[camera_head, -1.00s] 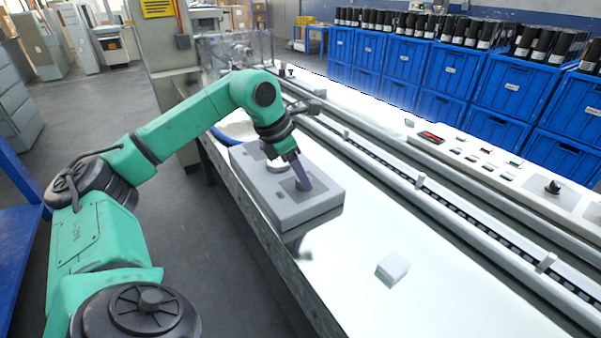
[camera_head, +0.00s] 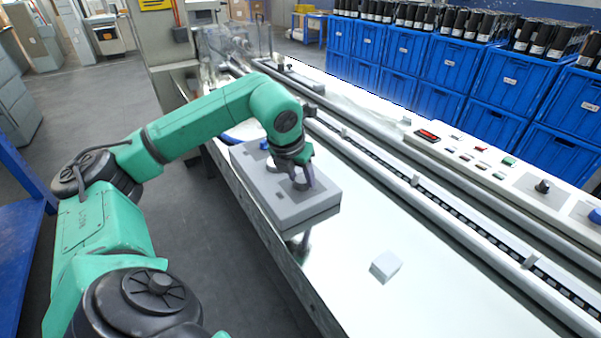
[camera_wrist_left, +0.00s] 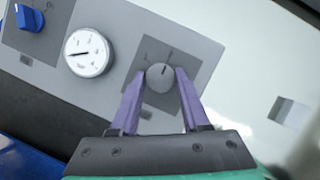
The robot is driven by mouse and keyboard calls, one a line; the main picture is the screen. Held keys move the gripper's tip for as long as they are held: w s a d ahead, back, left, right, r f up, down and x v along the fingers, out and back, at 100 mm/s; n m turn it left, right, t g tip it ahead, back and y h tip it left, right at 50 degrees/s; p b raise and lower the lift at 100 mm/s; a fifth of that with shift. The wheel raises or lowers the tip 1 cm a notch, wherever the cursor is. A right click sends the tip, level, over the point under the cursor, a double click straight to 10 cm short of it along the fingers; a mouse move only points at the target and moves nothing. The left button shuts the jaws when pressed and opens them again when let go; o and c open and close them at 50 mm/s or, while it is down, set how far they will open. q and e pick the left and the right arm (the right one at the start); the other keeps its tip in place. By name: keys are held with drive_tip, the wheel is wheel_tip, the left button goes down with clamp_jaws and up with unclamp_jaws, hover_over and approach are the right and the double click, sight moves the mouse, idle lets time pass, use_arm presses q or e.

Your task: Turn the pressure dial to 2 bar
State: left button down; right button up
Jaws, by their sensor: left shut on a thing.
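The pressure dial, a round grey knob (camera_wrist_left: 160,79), sits on a darker square plate with small marks in the left wrist view. My left gripper (camera_wrist_left: 161,73) is shut on it, with one purple finger on each side. The marks are too small to read. A round white gauge (camera_wrist_left: 89,51) stands beside the dial, its dark needle pointing to the left. Both belong to a grey panel box (camera_head: 288,212) on the bench. In the head view my left gripper (camera_head: 304,180) points down at the box top and hides the dial. My right gripper is not in view.
A blue knob (camera_wrist_left: 32,18) is at the far end of the panel. A small white block (camera_head: 385,265) lies on the bright bench (camera_head: 350,225). A conveyor rail (camera_head: 420,190) and a control strip (camera_head: 480,160) run along the right side.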

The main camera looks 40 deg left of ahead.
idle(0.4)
use_arm(q)
drive_tip(key=shift+c, duration=1.9)
unclamp_jaws()
drive_tip(key=p+v, duration=0.2)
drive_tip(key=v, duration=1.2)
drive_tip(key=shift+r+p, duration=0.3)
drive_tip(key=shift+p, duration=0.05)
drive_tip(key=shift+s, duration=0.1)
